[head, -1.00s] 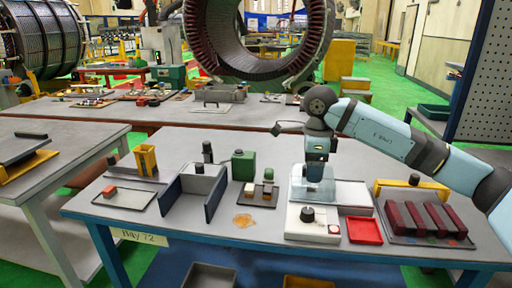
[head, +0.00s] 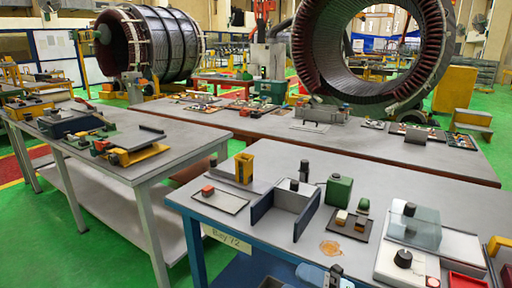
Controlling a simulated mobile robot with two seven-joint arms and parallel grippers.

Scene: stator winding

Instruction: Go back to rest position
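The blue-framed workbench (head: 330,190) labelled Bay 72 fills the lower right of the head view. A clear box (head: 415,232) stands on it with a black knob behind its wall, and no gripper is at it. No fingertips of either gripper can be made out.
The bench holds a yellow holder (head: 244,168), a grey angled fixture (head: 262,207), a green block (head: 339,190) and a red tray (head: 467,281). Another grey bench (head: 150,175) stands at the left. Green floor (head: 108,225) shows between and beside the benches.

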